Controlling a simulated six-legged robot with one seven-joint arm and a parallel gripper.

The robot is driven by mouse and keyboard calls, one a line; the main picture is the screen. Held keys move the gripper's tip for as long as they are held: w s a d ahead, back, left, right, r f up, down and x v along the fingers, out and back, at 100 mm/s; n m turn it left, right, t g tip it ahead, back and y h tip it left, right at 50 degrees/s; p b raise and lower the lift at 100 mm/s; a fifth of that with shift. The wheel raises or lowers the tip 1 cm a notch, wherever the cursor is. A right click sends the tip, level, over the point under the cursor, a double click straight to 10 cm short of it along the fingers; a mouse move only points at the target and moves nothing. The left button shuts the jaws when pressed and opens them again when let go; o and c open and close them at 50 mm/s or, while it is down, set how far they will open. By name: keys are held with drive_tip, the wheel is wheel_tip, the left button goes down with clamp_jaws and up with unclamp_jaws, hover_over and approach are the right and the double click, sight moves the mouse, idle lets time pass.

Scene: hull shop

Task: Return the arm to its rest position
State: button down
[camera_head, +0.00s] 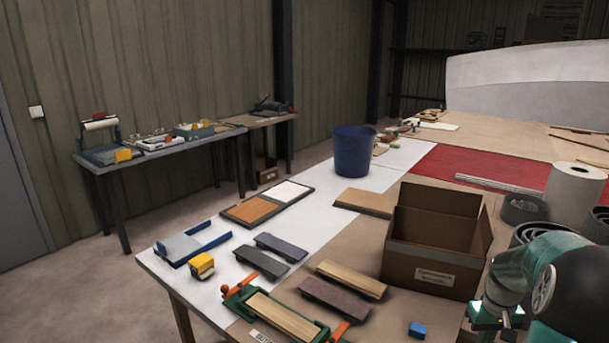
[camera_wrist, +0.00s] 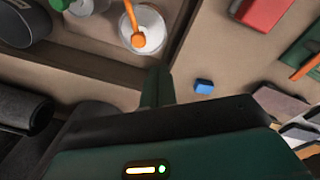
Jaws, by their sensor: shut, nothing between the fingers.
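My arm (camera_head: 545,280), teal and black, shows at the lower right of the head view, folded close to the table's right side beside the cardboard box. My gripper (camera_wrist: 157,85) shows in the wrist view as dark green fingers pressed together, with nothing between them. It is above the brown table surface, near the edge of a brown tray or box. A small blue block (camera_wrist: 203,86) lies to the right of the fingers, apart from them. The same blue block (camera_head: 417,330) lies at the front of the table in the head view. The fingertips cannot be made out in the head view.
An open cardboard box (camera_head: 430,265) stands left of my arm. Sanding blocks, a green clamp (camera_head: 240,292) and a yellow block (camera_head: 202,264) lie on the table's left. A blue bucket (camera_head: 353,152) stands farther back. A white tub (camera_wrist: 143,27) holds an orange-handled tool.

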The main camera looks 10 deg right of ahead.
drive_tip(key=w+a+r+n+t+h, duration=0.1)
drive_tip(key=a+r, duration=0.5)
drive_tip(key=a, duration=0.3)
drive_tip(key=a+r+n+t, duration=0.1)
drive_tip(key=a+r, duration=0.5)
drive_tip(key=a, duration=0.4)
drive_tip(key=s+a+r+t, duration=0.1)
drive_tip(key=s+a+r, duration=0.1)
drive_tip(key=s+a, duration=0.3)
drive_tip(key=s+a+r+n+t+y, duration=0.1)
drive_tip(key=s+a, duration=0.4)
drive_tip(key=a, duration=0.8)
drive_tip(key=shift+s+r+t+y, duration=0.3)
drive_tip(key=shift+s+r+t, duration=0.1)
drive_tip(key=shift+r+t, duration=0.35)
